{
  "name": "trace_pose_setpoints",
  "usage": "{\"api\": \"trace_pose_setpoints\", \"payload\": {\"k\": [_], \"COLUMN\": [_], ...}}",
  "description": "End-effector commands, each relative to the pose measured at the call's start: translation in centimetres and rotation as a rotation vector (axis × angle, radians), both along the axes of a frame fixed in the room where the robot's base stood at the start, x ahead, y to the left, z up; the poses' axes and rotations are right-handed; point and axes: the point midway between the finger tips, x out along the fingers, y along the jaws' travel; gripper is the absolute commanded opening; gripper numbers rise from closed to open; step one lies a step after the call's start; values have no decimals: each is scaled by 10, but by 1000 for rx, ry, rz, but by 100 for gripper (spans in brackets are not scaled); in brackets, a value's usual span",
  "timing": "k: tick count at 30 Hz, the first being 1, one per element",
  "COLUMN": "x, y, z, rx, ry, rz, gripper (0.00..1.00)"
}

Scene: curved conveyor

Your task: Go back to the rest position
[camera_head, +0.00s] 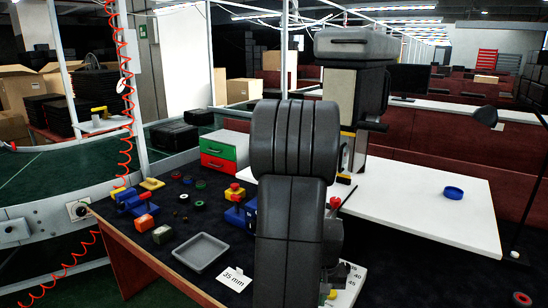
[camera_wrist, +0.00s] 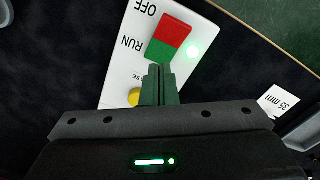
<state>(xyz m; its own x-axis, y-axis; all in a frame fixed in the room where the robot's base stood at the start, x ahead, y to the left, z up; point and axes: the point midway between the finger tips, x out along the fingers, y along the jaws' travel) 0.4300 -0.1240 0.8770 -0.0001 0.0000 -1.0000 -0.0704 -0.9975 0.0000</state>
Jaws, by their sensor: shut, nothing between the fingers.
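In the wrist view my gripper (camera_wrist: 158,72) is shut and empty. Its two dark green fingers lie together over a white panel (camera_wrist: 117,67) marked OFF and RUN. A red and green switch block (camera_wrist: 168,38) sits on the panel just beyond the fingertips, with a lit green lamp (camera_wrist: 194,51) beside it. A yellow button (camera_wrist: 134,97) is partly hidden by the fingers. I cannot tell whether the fingertips touch the block. In the head view my arm fills the middle and hides most of the gripper.
A grey tray (camera_head: 201,252) and a "35 mm" card (camera_head: 236,281) lie on the dark table left of my arm. Several small coloured parts and a red-green drawer box (camera_head: 222,152) stand behind. A white table (camera_head: 425,205) with a blue dish (camera_head: 453,193) is at right.

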Motion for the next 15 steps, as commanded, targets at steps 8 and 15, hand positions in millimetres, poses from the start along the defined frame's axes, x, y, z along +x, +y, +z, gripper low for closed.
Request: {"api": "trace_pose_setpoints", "payload": {"k": [8, 15], "x": [0, 0], "y": [0, 0], "z": [-35, -34], "rx": [0, 0], "ry": [0, 0], "rz": [0, 0], "gripper": [0, 0]}}
